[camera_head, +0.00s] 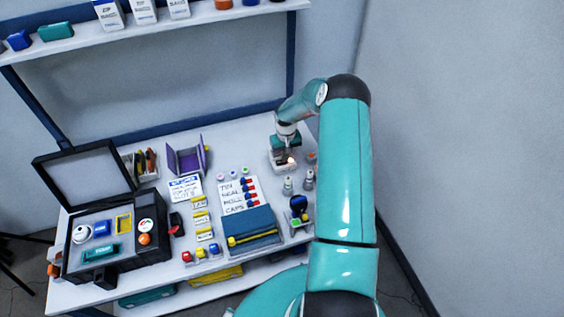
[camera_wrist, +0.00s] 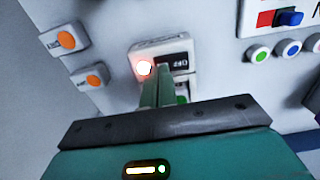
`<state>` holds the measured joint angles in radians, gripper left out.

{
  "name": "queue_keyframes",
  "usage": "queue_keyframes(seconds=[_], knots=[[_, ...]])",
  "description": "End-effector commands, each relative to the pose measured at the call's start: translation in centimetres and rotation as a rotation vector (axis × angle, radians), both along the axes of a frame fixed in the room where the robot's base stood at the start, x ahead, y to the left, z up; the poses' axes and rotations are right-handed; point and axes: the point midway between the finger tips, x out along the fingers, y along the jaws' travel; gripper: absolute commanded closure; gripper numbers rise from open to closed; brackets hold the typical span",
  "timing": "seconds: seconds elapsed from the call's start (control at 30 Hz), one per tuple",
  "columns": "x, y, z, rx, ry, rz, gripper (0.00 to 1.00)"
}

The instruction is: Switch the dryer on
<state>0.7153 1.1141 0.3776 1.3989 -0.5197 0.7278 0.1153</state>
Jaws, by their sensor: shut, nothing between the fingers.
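The dryer appears to be a small white box (camera_head: 284,160) at the back right of the bench in the head view. In the wrist view the white box (camera_wrist: 140,49) shows a glowing red light (camera_wrist: 144,67) and a dark label that seems to read OFF, upside down. My gripper (camera_wrist: 165,72) is shut and empty, with its green fingertips at the box's face, between the light and the label. I cannot tell whether they touch it. The fingers hide part of the box. In the head view my gripper (camera_head: 284,147) is over the box, its fingertips hard to see.
Two white blocks with orange discs, one nearer (camera_wrist: 92,80) and one farther (camera_wrist: 65,39), lie left of the box in the wrist view. Several colored round caps (camera_wrist: 260,54) lie to its right. An open black case (camera_head: 150,268) stands at the bench's left. Small bottles (camera_head: 308,178) stand near the box.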

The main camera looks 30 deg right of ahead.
Motion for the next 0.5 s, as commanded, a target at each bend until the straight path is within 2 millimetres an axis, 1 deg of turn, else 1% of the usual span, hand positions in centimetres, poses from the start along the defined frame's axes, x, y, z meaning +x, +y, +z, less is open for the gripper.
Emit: queue_keyframes(seconds=[0.5], knots=[[0.0,0.0,3.8,-0.001,0.0,0.001,1.0]])
